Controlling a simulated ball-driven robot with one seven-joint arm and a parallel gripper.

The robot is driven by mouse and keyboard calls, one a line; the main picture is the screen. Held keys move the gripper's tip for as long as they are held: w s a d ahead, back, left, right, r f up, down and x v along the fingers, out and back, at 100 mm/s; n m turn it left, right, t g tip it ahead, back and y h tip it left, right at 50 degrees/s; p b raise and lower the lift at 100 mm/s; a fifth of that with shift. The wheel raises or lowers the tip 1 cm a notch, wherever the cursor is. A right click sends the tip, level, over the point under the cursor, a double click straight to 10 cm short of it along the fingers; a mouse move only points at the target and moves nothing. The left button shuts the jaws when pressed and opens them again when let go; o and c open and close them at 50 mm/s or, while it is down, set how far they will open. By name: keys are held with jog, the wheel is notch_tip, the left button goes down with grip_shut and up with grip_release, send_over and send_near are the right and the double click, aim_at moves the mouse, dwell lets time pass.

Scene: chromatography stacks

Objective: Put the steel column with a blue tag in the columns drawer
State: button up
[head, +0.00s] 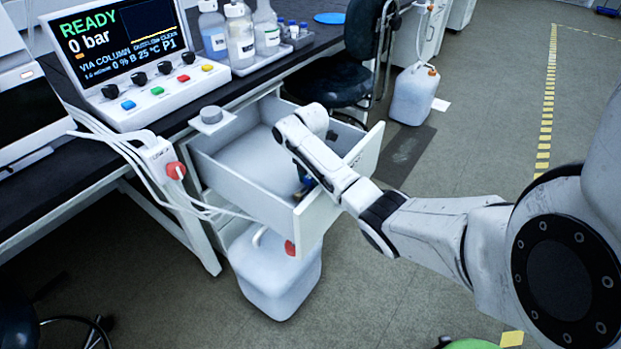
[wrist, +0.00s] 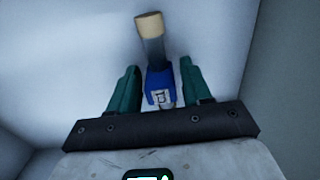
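The steel column (wrist: 153,51) shows in the wrist view with a tan end cap and a blue tag or sleeve around its near part. It seems to lie on the white floor of the open columns drawer (head: 243,166). My gripper (wrist: 160,84) is inside the drawer, with its two green fingers apart on either side of the blue part. A gap shows between each finger and the column. In the head view my arm reaches over the drawer front and hides most of the column; only a small dark and blue patch shows by my gripper (head: 306,186).
The drawer is pulled out under a black bench (head: 60,195). A control unit reading READY (head: 125,60) and a tray of bottles (head: 262,58) stand on top. A white jug (head: 275,275) stands below the drawer. A dark chair (head: 335,78) is behind it.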

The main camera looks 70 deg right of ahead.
jog(key=shift+o, duration=0.9)
jog(key=shift+r, duration=0.2)
notch_tip(320, 180, up, 12)
jog(key=p, duration=0.4)
jog(key=shift+f, duration=0.1)
jog(key=shift+c, duration=0.2)
